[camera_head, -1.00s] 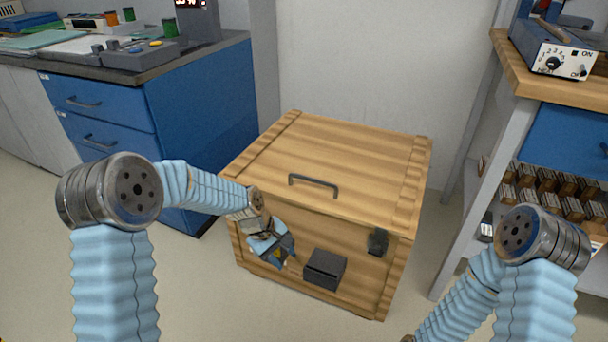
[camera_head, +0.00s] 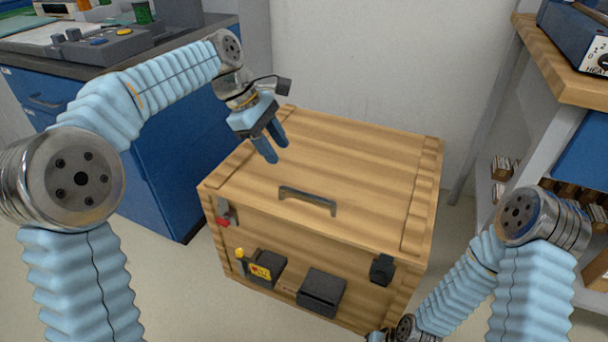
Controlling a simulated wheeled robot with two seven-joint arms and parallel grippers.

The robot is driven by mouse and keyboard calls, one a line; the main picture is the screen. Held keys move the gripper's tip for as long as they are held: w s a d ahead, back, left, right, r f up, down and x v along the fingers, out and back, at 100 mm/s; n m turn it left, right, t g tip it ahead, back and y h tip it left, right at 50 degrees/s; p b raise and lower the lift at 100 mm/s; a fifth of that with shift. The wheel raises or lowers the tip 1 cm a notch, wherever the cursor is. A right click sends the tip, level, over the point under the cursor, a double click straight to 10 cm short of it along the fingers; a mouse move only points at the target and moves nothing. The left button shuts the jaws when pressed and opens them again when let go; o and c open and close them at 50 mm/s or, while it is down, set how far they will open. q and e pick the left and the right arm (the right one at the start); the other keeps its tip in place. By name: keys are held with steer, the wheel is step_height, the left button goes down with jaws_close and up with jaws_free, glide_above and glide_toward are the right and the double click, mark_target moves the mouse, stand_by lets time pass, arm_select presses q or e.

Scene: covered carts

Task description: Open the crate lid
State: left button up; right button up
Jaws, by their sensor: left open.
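The wooden crate (camera_head: 225,258) stands on the floor in the middle of the view. Its lid (camera_head: 365,165) lies flat and closed on top. A dark handle (camera_head: 307,200) is fixed near the lid's front edge. My left gripper (camera_head: 271,153) is open and empty, pointing down above the lid's left part, behind and left of the handle. On the crate's front are a latch with a red tab (camera_head: 224,214) at the left and a dark latch (camera_head: 382,269) at the right. My right arm comes in at the lower right; its gripper's fingers are not visible.
A blue drawer cabinet (camera_head: 180,165) with a dark worktop stands left of the crate. A shelf unit with a wooden top (camera_head: 565,60) stands to the right. A dark box (camera_head: 321,292) and a yellow-labelled box (camera_head: 262,268) project from the crate's front. A wall is close behind.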

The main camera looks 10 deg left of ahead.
mark_target(306, 193)
arm_select(q)
steer(key=b+x, duration=0.3)
steer(key=x, duration=1)
steer(key=shift+d+f, duration=0.15)
steer(key=shift+f, duration=0.1)
jaws_close()
